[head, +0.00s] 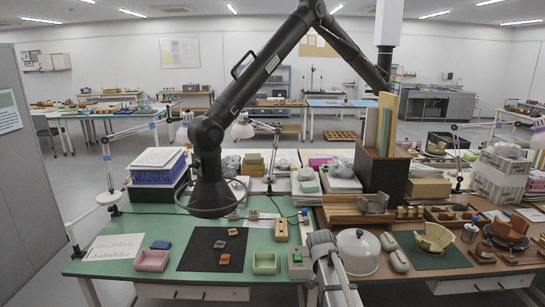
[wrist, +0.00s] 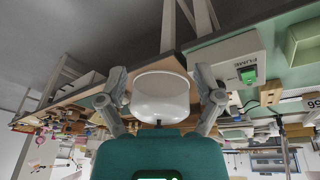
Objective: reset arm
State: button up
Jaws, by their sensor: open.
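My gripper (wrist: 160,88) shows in the wrist view as a teal body with two grey fingers spread wide. It is open, and nothing is held between the fingers. A white rounded dome (wrist: 160,98) shows between the fingers in the picture, beyond them; I cannot tell the distance. The wrist view is upside down, with the floor at the top. I cannot make out the gripper's fingers there.
The white dome (head: 357,250) stands at the table's front middle, beside a box with a green button (head: 298,262). Dark mat (head: 212,263) with sherds, pink tray (head: 152,261) and green tray (head: 265,263) lie left. A bowl (head: 434,238) stands right.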

jog(key=s+f+n+g+y, duration=0.1)
jog(key=s+n, duration=0.5)
jog(key=s, duration=1.4)
jog(key=shift+a+g+y, duration=0.45)
jog(key=shift+g+y, duration=0.15)
jog(key=shift+y, duration=0.1)
